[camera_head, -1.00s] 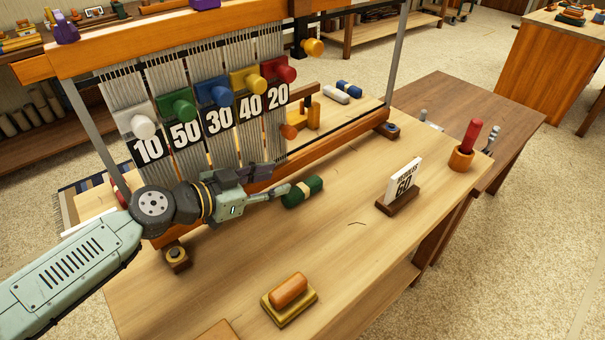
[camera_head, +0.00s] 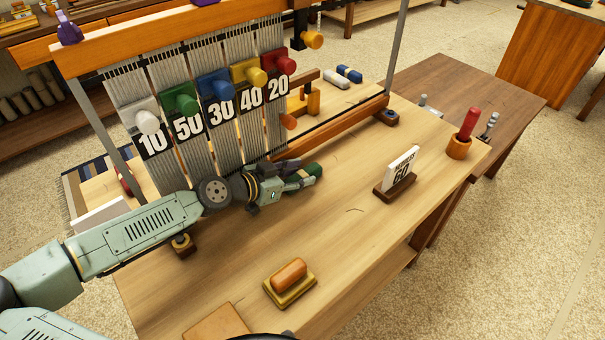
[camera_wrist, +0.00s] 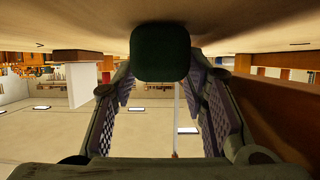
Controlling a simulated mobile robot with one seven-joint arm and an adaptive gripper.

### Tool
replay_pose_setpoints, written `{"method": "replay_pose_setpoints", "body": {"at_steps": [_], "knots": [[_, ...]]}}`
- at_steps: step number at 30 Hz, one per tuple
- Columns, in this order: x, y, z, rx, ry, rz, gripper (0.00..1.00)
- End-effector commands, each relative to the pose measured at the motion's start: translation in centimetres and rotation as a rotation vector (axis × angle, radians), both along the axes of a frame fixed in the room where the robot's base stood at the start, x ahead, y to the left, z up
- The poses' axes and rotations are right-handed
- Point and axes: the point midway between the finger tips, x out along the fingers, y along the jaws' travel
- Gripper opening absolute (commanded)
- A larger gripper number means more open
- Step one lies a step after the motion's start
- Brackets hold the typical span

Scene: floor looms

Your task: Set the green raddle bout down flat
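The green raddle bout (camera_head: 315,171) lies on its side on the wooden bench, in front of the loom. In the head view only its right end shows clearly; my gripper hides the rest. My gripper (camera_head: 303,176) is low over the bench with its fingers reaching along both sides of the bout. In the wrist view the bout's dark green round end (camera_wrist: 160,52) lies ahead between the spread fingertips (camera_wrist: 161,82). The fingers look open; whether a pad touches the bout is hard to tell.
The loom carries numbered cards and coloured knobs (camera_head: 214,85) just behind my gripper. An orange piece on a yellow base (camera_head: 289,275), a white card stand (camera_head: 400,170) and a red-handled cup (camera_head: 459,146) stand on the bench. The middle of the bench is clear.

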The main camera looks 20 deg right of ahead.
Motion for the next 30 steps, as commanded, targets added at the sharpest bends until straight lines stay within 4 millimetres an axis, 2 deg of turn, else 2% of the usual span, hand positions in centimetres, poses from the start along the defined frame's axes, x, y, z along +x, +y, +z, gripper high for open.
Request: {"method": "replay_pose_setpoints", "body": {"at_steps": [7, 24, 30], "knots": [[0.06, -0.15, -0.11, -0.001, 0.000, 0.001, 0.40], [0.05, -0.14, -0.07, -0.001, 0.000, 0.000, 0.02], [0.05, -0.14, -0.05, -0.001, 0.000, 0.000, 0.00]]}}
